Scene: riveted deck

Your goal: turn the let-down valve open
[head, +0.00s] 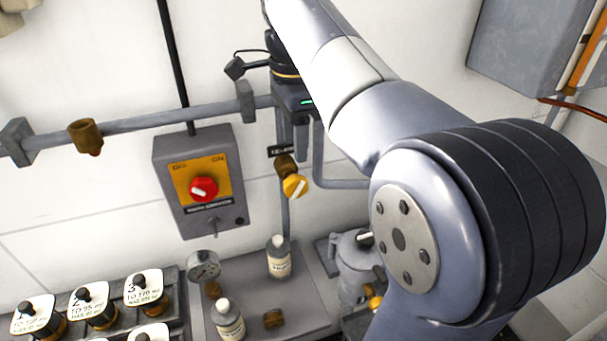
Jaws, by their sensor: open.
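A yellow round knob (295,186) with a pale pointer mark sits on a brass valve body (285,165) on a thin vertical pipe against the wall. A small dark label (284,150) is just above it, too small to read surely; this looks like the let-down valve. The pale pointer is tilted. My gripper (293,143) points down just above the label and valve, jaws open, with nothing seen between them. From this angle I cannot tell its depth from the wall. The yellow knob is in clear view.
A grey box (215,222) with a red OFF/ON knob (203,189) hangs left of the valve. A grey pipe (170,120) crosses the wall. Below stand bottles (279,258), a gauge (204,265), several numbered jars (95,306) and a metal vessel (352,262) with yellow-knobbed fitting (375,302).

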